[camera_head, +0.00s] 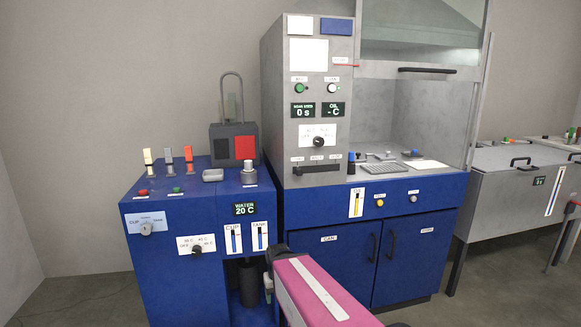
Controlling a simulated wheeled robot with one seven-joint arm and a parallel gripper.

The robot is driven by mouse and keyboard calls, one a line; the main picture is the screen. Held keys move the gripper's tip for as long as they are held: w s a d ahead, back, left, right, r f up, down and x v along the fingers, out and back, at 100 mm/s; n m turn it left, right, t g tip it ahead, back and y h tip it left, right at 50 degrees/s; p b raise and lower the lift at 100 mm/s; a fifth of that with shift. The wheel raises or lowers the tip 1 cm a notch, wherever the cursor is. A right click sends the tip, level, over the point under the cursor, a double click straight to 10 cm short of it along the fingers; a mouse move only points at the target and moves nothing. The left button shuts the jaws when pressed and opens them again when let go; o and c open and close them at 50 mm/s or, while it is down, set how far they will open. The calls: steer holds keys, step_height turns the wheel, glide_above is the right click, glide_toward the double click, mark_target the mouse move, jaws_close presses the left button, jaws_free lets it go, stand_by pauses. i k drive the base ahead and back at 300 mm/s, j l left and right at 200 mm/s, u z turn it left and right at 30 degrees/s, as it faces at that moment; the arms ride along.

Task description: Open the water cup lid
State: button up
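The blue water unit (178,262) stands at the left, with a display reading WATER 20 C (245,209). A small silver cup-like part with a grey knob-shaped top (249,170) sits at the right of its upper surface. It looks like the lidded water cup and appears closed, but it is too small to tell for certain. My pink arm link reaches in from the bottom, in front of the unit's lower right side. No gripper fingers can be made out, and the lid is clear of my arm.
A dark box with a red panel and tall handle (233,143) stands behind the lid. A black cylinder (249,287) stands in the lower recess.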

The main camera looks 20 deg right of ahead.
mark_target(413, 154)
steer(key=z, duration=1.45)
steer(key=k+l+u, duration=0.15)
steer(key=l, duration=0.4)
